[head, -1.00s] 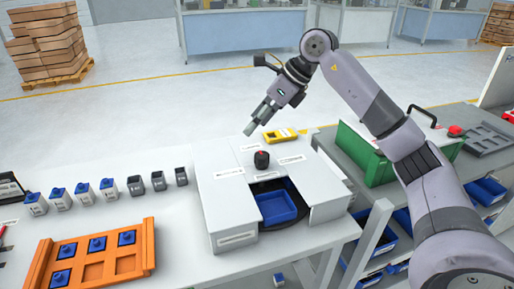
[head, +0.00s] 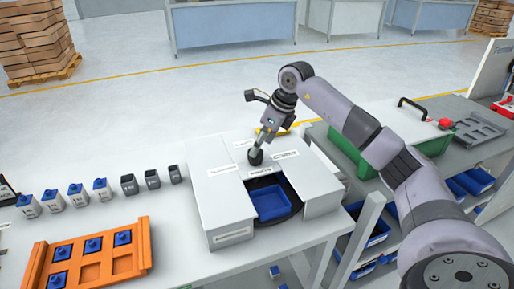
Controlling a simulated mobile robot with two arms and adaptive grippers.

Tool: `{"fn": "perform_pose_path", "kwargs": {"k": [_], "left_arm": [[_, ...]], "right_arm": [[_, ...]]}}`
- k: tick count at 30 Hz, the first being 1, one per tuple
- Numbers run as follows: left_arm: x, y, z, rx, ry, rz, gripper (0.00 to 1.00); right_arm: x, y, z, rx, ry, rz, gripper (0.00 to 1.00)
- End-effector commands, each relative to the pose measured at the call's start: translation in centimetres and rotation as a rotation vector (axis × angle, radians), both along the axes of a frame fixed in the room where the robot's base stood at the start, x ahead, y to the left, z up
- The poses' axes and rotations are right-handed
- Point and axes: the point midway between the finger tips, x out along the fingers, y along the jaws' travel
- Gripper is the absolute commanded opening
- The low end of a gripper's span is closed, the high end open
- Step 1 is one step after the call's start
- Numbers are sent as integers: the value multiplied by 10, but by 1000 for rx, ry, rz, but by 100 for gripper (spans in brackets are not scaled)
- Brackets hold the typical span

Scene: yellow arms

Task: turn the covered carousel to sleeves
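The covered carousel is a white box (head: 222,198) on the table, with labels on its lid. Its front opening shows a dark turntable (head: 292,210) carrying a blue bin (head: 271,202); the rest of the turntable is hidden under the cover. A dark round knob (head: 255,157) stands on top of the cover. My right gripper (head: 259,148) points down with its fingertips right at the knob, hiding part of it. I cannot tell whether the fingers grip it. The label lettering is too small to read. My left gripper is not in view.
An orange tray (head: 124,262) with blue pieces lies at front left. Several small grey containers (head: 152,179) and blue-topped ones (head: 76,198) line the table behind it. A green case (head: 345,150) stands to the right. A yellow device (head: 296,127) lies behind the cover.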

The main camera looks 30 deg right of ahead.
Motion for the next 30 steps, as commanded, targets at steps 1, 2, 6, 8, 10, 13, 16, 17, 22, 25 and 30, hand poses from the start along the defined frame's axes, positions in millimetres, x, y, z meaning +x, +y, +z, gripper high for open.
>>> {"fn": "perform_pose_path", "kwargs": {"k": [1,2,6,8,10,13,16,17,22,25,30], "left_arm": [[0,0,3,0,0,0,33],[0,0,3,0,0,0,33],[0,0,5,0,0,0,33],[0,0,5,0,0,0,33],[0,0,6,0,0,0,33],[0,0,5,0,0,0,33],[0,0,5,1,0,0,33],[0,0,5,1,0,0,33],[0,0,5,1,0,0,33],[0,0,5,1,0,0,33],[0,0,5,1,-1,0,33]], "right_arm": [[2,3,-8,2,4,2,60],[4,4,-12,1,3,2,60],[9,6,-25,1,2,1,60],[10,7,-29,1,2,2,60],[11,7,-31,0,1,1,60],[11,7,-32,0,0,1,60],[11,7,-32,0,0,1,60],[11,7,-32,0,0,1,60],[11,7,-32,0,0,1,50],[11,7,-32,0,0,1,44],[11,7,-31,0,0,1,32]]}}
